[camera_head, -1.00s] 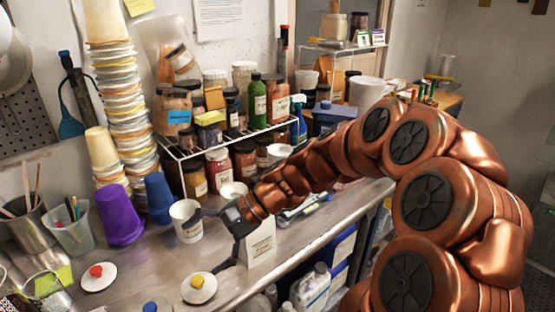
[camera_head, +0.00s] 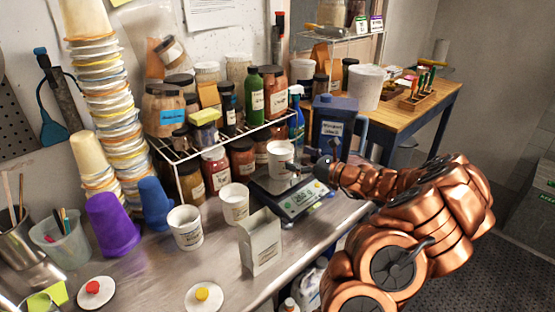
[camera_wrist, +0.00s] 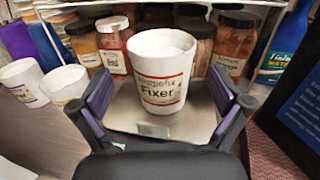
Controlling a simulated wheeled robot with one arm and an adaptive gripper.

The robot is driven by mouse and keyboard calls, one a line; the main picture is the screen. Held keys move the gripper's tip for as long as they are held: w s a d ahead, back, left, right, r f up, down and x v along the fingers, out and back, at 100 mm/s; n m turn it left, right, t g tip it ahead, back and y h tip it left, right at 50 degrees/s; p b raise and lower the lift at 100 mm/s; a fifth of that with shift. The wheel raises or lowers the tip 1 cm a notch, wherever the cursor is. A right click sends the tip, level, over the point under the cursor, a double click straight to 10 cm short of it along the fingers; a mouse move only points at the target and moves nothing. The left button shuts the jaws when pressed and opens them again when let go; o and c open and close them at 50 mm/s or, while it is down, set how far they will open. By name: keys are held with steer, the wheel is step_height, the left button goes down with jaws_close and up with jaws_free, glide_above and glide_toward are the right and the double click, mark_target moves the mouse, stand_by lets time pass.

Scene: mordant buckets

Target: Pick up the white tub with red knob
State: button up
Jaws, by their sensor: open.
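A white lid with a red knob (camera_head: 94,292) lies on the counter at the front left, apart from any tub. Three open white tubs stand on the counter side, and none shows a red knob. One, labelled "Fixer" with a red line (camera_wrist: 165,58), stands upright on a scale (camera_head: 292,200); this tub is also in the head view (camera_head: 281,160). My gripper (camera_head: 306,165) is open at this tub. In the wrist view its fingers (camera_wrist: 160,98) are spread on both sides of the tub, with gaps. The other two tubs (camera_head: 186,228) (camera_head: 234,203) stand to the left.
A white lid with a yellow knob (camera_head: 203,296) lies at the counter's front. A wire rack (camera_head: 225,138) with several jars is behind. A blue jug (camera_head: 332,125) stands right behind my gripper.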

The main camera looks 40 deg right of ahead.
mark_target(271, 146)
steer(key=shift+p+x, duration=1.5)
steer(key=shift+x, duration=1.95)
steer(key=c, duration=1.1)
steer(key=shift+r, duration=0.1)
